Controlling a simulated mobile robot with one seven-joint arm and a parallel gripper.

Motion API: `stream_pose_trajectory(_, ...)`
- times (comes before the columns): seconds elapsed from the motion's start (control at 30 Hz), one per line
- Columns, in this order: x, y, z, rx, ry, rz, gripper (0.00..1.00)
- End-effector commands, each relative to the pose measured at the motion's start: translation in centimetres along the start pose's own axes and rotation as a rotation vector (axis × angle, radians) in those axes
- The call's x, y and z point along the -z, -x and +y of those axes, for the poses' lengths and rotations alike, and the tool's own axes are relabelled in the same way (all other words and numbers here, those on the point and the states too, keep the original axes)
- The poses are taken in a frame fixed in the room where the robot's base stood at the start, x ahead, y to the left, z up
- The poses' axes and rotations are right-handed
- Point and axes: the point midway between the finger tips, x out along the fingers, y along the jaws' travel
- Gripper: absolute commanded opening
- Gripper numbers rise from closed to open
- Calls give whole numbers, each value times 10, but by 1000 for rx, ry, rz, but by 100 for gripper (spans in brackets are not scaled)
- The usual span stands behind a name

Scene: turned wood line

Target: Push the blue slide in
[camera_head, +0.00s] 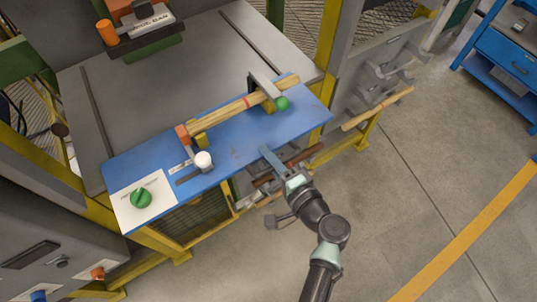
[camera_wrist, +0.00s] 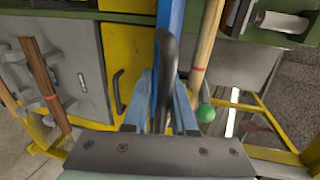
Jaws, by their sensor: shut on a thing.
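The blue slide (camera_head: 232,148) is a flat blue board lying across the front of the grey machine table. It carries a long wooden bar (camera_head: 240,107) with a red mark, a green ball knob (camera_head: 282,103) and a white round knob (camera_head: 203,160). My gripper (camera_head: 268,153) is at the slide's front edge, right of its middle. In the wrist view, my gripper (camera_wrist: 163,88) is shut on a dark curved handle (camera_wrist: 166,60), with one blue finger on each side. The slide (camera_wrist: 176,18) shows there nearly edge-on behind the handle. The fingers partly hide the handle's lower part.
A white panel with a green knob (camera_head: 141,197) is at the slide's left end. Brown rods (camera_head: 290,168) lie below the front edge near my gripper. A rack with a pale rod (camera_head: 378,110) stands at right. The floor (camera_head: 400,190) at front right is clear.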

Motion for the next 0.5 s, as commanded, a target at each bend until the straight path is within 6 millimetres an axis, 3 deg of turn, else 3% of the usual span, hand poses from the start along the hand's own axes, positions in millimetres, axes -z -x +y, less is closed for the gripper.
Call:
stream_pose_trajectory(0.03,2,-1,-9,16,6,1,0)
stream_pose_trajectory(0.37,3,-1,-10,17,7,1,0)
stream_pose_trajectory(0.5,2,-13,-10,17,8,-2,0)
